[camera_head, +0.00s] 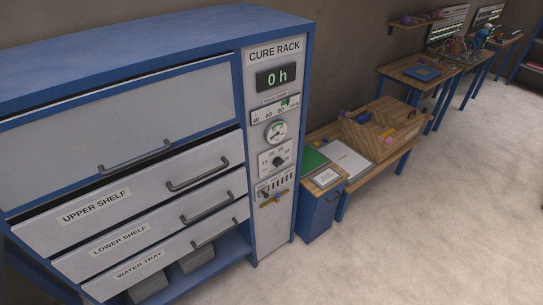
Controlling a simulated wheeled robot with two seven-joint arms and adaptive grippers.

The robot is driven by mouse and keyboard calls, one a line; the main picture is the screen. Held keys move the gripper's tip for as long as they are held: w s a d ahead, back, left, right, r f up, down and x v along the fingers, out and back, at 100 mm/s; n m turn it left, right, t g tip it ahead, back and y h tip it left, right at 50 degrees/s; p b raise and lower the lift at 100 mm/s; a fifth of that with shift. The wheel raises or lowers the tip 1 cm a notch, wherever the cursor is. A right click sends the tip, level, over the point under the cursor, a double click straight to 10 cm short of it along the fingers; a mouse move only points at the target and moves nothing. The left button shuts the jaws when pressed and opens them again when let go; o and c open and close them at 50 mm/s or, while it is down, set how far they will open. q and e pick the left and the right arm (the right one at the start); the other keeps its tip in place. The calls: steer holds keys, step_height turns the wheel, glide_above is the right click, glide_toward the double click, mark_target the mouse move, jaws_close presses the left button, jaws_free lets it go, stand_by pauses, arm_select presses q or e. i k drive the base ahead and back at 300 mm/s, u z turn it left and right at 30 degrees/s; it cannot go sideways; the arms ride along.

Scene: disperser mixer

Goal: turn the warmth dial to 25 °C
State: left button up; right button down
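The dial (278,161) is a small dark knob on the white control panel (254,217) of the blue cure rack. Small numbers stand around it, seemingly including 15, 20 and 25. It is too small to tell which number its pointer faces. A round gauge (276,132) with a green patch sits just above the dial. Neither of my grippers is in view.
Below the dial are a row of dark slots and an orange-brown lever (273,197). Drawers with bar handles, labelled upper shelf (95,206), lower shelf and water tray, fill the rack's left. A low bench (366,183) stands right of the rack. The pale floor (430,240) is clear.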

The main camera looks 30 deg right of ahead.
mark_target(277, 161)
steer(key=z, duration=0.45)
steer(key=k, duration=0.55)
steer(key=z, duration=0.85)
steer(key=i, duration=1)
steer(key=u, duration=0.6)
